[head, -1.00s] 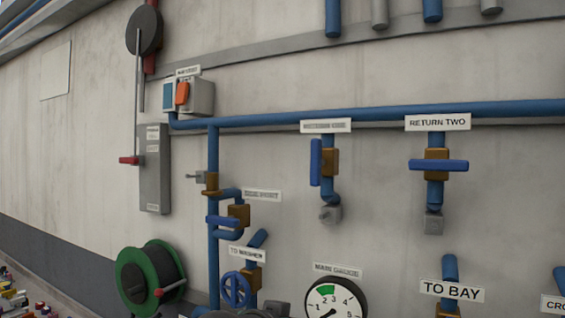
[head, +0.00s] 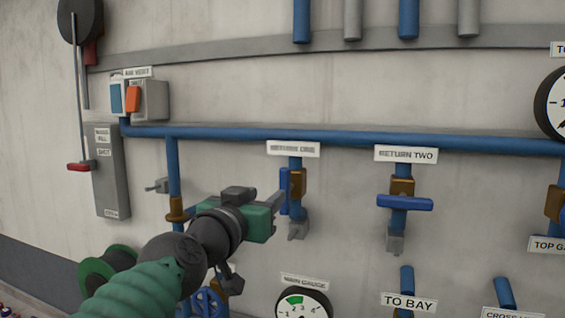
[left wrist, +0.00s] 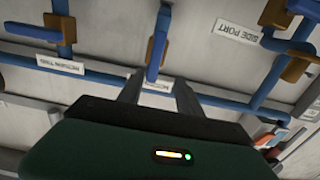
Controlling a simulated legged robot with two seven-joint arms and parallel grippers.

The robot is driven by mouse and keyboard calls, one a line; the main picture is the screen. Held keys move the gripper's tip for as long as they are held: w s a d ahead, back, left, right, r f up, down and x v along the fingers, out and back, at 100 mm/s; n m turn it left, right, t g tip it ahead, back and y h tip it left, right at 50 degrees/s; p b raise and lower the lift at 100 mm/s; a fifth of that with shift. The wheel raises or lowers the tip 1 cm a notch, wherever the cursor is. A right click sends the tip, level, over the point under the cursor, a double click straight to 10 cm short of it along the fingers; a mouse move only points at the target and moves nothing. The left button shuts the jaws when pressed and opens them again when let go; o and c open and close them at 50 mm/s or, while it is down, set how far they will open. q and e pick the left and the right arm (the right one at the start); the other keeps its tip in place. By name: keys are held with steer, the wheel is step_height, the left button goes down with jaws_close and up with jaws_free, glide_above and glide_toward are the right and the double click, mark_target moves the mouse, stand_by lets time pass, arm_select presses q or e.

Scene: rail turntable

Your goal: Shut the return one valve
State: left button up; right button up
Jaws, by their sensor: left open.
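The return one valve has a brass body (head: 299,182) and a blue lever handle (head: 284,190) under its label (head: 293,149). The handle stands upright, in line with its pipe. My left gripper (head: 277,204) is open, its fingertips close to the handle's left side in the head view. In the left wrist view, the picture is turned over; the blue handle (left wrist: 157,48) shows beyond and between the two spread fingers (left wrist: 158,95). I cannot tell whether the fingers touch it. My right gripper is not in view.
The return two valve (head: 404,203) has its handle lying crosswise, right of return one. A main gauge (head: 303,304) sits below. A blue header pipe (head: 340,137) runs above. The side port label (left wrist: 237,31) shows in the wrist view. The wall between the two return valves is bare.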

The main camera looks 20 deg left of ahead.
mark_target(284, 188)
arm_select(q)
steer(key=w+p, duration=0.1)
steer(key=w, duration=0.1)
steer(key=w+d, duration=0.1)
steer(key=w, duration=0.2)
steer(key=w+d+p, duration=0.1)
steer(key=w, duration=0.1)
steer(key=shift+w+p, duration=0.3)
steer(key=shift+w, duration=0.05)
steer(key=w, duration=0.2)
steer(key=w+d+f, duration=0.1)
steer(key=shift+w+d, duration=0.1)
steer(key=shift+w+r, duration=0.1)
steer(key=shift+s+a+r, duration=0.3)
steer(key=shift+s+a, duration=0.45)
steer(key=shift+a, duration=0.15)
steer(key=c, duration=0.4)
steer(key=shift+s+a, duration=0.25)
steer(key=c, duration=0.3)
jaws_close()
steer(key=shift+d, duration=0.45)
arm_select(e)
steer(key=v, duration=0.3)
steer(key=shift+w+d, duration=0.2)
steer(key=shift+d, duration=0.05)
